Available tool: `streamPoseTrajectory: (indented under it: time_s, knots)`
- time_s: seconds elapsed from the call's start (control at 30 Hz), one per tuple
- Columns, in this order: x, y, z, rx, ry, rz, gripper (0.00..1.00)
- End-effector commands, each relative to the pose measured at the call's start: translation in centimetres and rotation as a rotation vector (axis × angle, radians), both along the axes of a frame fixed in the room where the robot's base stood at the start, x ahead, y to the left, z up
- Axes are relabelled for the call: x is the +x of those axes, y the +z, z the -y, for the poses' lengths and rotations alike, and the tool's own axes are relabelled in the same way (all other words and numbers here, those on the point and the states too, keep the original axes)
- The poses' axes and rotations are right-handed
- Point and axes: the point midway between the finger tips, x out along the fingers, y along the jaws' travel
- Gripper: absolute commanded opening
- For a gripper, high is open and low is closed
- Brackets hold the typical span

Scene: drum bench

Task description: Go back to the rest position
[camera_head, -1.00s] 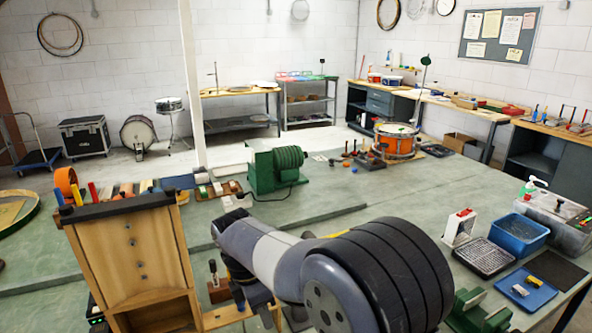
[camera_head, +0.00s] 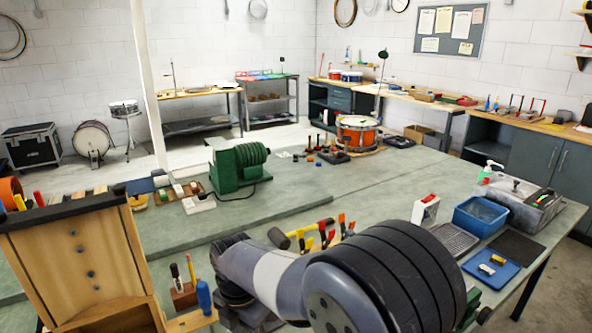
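My arm spans the lower middle of the head view, a thick grey and black limb above the green bench (camera_head: 285,222). The fingers of my gripper do not show; the arm's far end is cut off or hidden behind its own links at the bottom. I cannot see whether the gripper is open or holds anything.
A wooden cabinet (camera_head: 85,255) stands close at the left. Beside it are a tool block (camera_head: 184,296) and a blue-handled tool (camera_head: 204,298). A green machine (camera_head: 238,168) and an orange drum (camera_head: 357,132) stand farther back. A blue bin (camera_head: 480,215) and blue tray (camera_head: 492,270) lie at right.

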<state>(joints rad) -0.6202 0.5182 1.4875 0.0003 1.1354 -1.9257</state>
Motion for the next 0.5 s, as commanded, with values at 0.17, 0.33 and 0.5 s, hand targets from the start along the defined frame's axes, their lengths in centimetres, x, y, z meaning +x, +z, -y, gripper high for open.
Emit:
streamPoseTrajectory:
  time_s: [0.17,0.33,0.5]
  knots:
    - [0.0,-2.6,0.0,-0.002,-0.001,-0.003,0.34]
    - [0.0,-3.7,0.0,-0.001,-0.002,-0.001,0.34]
    - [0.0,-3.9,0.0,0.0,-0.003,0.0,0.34]
